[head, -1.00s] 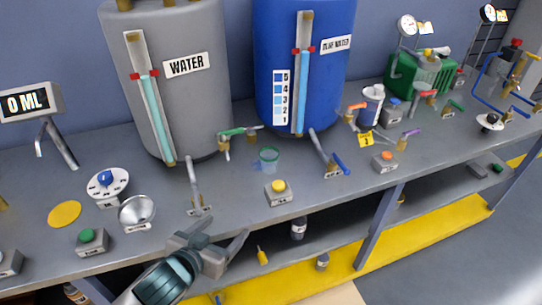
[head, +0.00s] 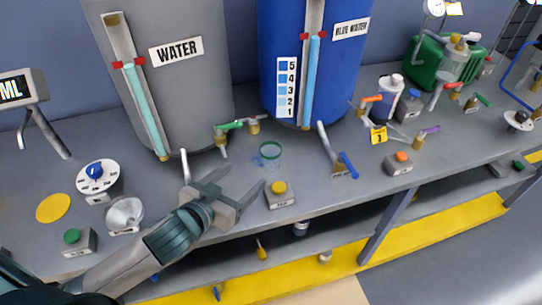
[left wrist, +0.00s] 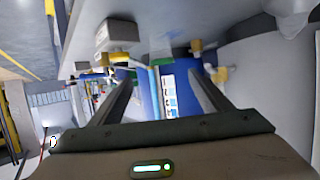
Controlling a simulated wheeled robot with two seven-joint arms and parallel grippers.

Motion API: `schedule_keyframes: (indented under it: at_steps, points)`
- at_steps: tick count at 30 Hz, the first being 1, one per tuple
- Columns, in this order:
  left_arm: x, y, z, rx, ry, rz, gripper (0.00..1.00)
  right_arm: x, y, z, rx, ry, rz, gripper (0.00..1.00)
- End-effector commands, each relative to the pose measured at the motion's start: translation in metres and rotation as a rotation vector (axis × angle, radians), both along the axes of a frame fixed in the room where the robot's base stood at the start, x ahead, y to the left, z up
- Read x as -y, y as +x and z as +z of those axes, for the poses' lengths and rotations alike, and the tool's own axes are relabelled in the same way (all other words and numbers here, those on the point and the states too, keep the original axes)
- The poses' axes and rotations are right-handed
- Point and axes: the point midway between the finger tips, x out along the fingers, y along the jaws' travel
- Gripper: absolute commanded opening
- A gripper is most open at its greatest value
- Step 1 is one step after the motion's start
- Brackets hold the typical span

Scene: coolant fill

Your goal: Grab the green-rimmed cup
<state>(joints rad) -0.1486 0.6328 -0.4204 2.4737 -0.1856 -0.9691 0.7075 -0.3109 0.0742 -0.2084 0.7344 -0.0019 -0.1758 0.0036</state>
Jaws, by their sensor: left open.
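The green-rimmed cup (head: 269,152) is clear and stands upright on the grey bench, in front of the gap between the grey and blue tanks. My left gripper (head: 240,181) is open and empty over the bench's front part. Its fingertips point toward the cup, which is a short way beyond them, apart from them. In the left wrist view the two open fingers (left wrist: 160,98) show with nothing clamped between them. I cannot clearly make out the cup's body there. My right gripper is not in view.
A yellow-button box (head: 280,194) stands close right of my left gripper. The funnel (head: 124,214) stands left of my arm.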

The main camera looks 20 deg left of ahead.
Motion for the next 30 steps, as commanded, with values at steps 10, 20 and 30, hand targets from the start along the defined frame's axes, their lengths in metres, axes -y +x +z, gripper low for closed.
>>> schedule_keyframes:
  at_steps: [10, 20, 30]
  points:
    - [0.006, 0.034, -0.010, 0.001, -0.001, 0.001, 0.71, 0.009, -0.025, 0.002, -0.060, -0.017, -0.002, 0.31]
    - [0.017, 0.089, -0.030, 0.000, 0.002, 0.002, 0.71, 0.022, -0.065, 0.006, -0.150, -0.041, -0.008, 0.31]
    - [0.021, 0.112, -0.041, 0.000, 0.000, 0.000, 0.71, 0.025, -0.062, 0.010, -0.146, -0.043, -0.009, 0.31]
